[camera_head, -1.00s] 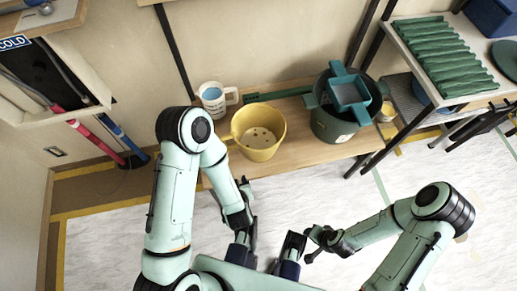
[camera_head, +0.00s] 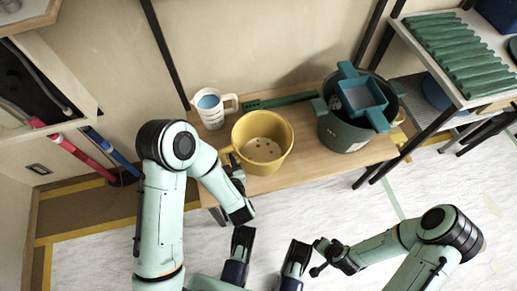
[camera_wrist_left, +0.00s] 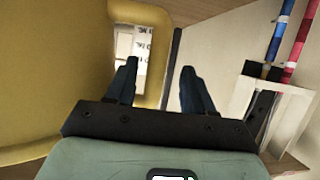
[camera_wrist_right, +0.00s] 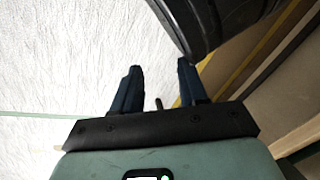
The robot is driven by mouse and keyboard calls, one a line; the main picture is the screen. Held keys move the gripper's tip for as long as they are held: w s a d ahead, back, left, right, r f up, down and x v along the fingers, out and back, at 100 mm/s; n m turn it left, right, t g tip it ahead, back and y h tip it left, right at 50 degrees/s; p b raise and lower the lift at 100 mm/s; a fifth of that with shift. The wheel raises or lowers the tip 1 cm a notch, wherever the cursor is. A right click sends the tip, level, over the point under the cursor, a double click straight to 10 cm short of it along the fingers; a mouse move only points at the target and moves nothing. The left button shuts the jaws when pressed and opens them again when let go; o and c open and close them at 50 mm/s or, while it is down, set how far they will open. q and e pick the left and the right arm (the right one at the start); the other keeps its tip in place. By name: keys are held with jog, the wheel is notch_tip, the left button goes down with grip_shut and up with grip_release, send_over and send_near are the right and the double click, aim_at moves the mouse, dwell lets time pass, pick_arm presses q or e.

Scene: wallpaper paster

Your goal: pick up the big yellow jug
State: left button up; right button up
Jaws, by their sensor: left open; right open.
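The big yellow jug (camera_head: 276,150) stands upright on the low wooden shelf, its open top facing up. Its side fills the left of the left wrist view (camera_wrist_left: 50,80), with the handle loop (camera_wrist_left: 168,50) near the middle. My left gripper (camera_head: 235,167) is open at the jug's left side; in its wrist view the handle bar lies between the two fingers (camera_wrist_left: 157,68), and contact cannot be told. My right gripper (camera_head: 319,258) is open and empty over the floor, away from the jug; its fingers (camera_wrist_right: 160,70) show in its own view.
A white measuring cup (camera_head: 210,112) stands behind the jug at left. A dark green bucket (camera_head: 340,135) holding a teal container (camera_head: 362,97) stands to the right on the wooden shelf (camera_head: 310,157). Red and blue pipes (camera_head: 85,155) are at left.

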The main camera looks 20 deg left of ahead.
pick_arm(q)
jog(key=b+x, duration=0.1)
jog(key=x, duration=0.3)
jog(key=shift+w+d+f, duration=0.1)
jog(key=shift+d+f, duration=0.1)
jog(key=shift+w+a, duration=0.2)
jog(key=shift+w, duration=0.1)
pick_arm(e)
jog(key=shift+g, duration=0.6)
jog(key=s+f, duration=0.2)
jog(key=s, duration=0.1)
jog(key=shift+s+d+f, duration=0.1)
jog(key=shift+d+f, duration=0.15)
jog(key=shift+f, duration=0.15)
pick_arm(q)
grip_shut()
jog(key=shift+r, duration=0.15)
pick_arm(e)
jog(key=shift+r, duration=0.1)
